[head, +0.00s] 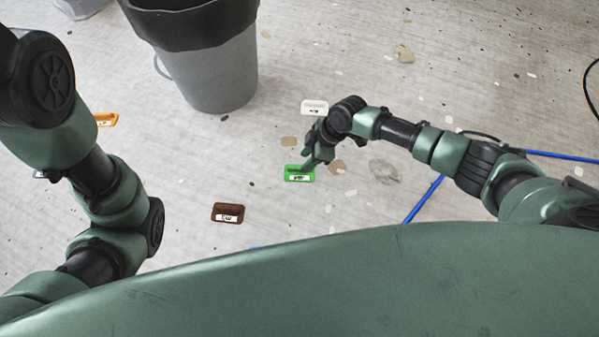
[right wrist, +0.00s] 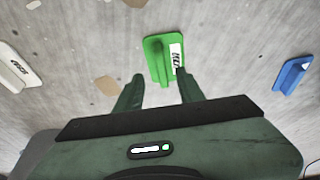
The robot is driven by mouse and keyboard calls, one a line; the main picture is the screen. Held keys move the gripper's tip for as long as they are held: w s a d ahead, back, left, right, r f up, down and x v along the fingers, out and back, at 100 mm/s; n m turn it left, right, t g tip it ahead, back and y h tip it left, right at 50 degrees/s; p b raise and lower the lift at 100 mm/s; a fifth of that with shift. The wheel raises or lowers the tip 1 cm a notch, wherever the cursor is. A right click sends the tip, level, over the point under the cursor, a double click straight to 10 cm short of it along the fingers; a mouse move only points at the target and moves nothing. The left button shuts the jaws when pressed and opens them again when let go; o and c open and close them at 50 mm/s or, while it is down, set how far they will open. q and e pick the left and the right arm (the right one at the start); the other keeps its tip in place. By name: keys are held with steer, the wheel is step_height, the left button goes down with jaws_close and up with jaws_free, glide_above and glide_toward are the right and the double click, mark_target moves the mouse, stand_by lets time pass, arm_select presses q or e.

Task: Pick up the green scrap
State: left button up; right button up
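The green scrap (head: 299,173) lies on the floor near the middle of the head view, with a white label on it. It also shows in the right wrist view (right wrist: 158,58), just beyond the fingertips. My right gripper (head: 308,164) reaches down to it in the head view. In the right wrist view the two fingers of my right gripper (right wrist: 158,76) are spread apart, with the lower end of the scrap between or just ahead of the tips. The right fingertip overlaps the label's lower end. Whether the fingers touch it I cannot tell. My left gripper is out of view.
A white piece (head: 314,107), a brown piece (head: 228,212) and an orange piece (head: 106,119) lie on the floor nearby. A blue piece (right wrist: 293,74) lies right of the scrap. A grey bin (head: 208,75) stands behind. Blue hose (head: 424,199) runs at right.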

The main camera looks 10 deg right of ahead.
steer(key=b+x, duration=0.2)
steer(key=x, duration=0.2)
steer(key=shift+s+a+b, duration=0.1)
steer(key=shift+b, duration=0.3)
jaws_close()
steer(key=shift+r, duration=0.1)
